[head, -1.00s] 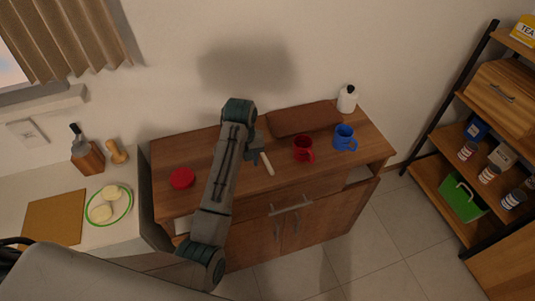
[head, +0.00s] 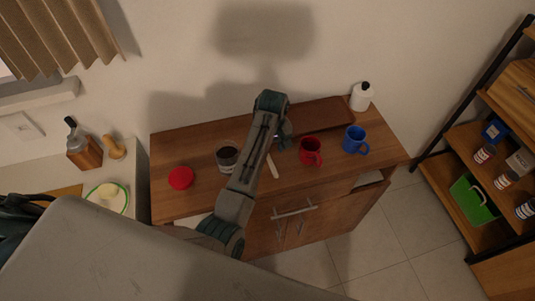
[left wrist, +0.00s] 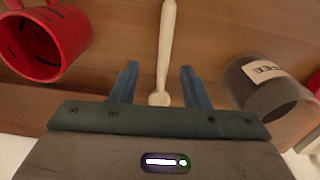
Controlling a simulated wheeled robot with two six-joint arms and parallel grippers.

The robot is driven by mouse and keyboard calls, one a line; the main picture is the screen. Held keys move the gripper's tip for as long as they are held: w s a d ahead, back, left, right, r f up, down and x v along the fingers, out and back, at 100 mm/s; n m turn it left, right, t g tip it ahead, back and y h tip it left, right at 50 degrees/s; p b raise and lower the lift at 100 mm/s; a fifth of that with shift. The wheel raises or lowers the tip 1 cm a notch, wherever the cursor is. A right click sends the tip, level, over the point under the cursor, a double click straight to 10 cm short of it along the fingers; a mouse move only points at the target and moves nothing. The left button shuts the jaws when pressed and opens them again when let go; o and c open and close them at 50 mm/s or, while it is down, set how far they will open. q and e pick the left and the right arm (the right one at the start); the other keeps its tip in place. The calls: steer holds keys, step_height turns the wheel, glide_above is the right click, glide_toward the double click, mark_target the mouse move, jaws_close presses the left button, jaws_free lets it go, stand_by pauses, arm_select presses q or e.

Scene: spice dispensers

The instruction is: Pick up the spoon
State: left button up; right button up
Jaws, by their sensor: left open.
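The spoon (head: 272,165) is a pale, slim stick on the wooden cabinet top, partly hidden by my left arm in the head view. In the left wrist view the spoon (left wrist: 166,40) runs from the top edge down to between the two blue fingers. My left gripper (left wrist: 159,75) is open, with a finger on either side of the spoon and a gap to each. In the head view the left gripper (head: 284,138) is mostly hidden behind its own arm. My right gripper is not in view.
A red mug (head: 311,151) and a blue mug (head: 355,140) stand right of the spoon. A coffee jar (head: 228,158) and a red lid (head: 181,178) are left. A brown tray (head: 325,114) and white bottle (head: 361,97) are behind. The cabinet's front edge is close.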

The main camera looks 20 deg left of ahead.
arm_select(q)
steer(key=f, duration=0.1)
steer(key=f+p, duration=0.1)
steer(key=f, duration=0.1)
steer(key=f+p, duration=0.1)
steer(key=shift+s+a+f, duration=0.15)
steer(key=shift+a, duration=0.1)
steer(key=shift+f+p, duration=0.3)
steer(key=shift+f, duration=0.1)
steer(key=shift+c, duration=0.2)
steer(key=c, duration=0.7)
jaws_close()
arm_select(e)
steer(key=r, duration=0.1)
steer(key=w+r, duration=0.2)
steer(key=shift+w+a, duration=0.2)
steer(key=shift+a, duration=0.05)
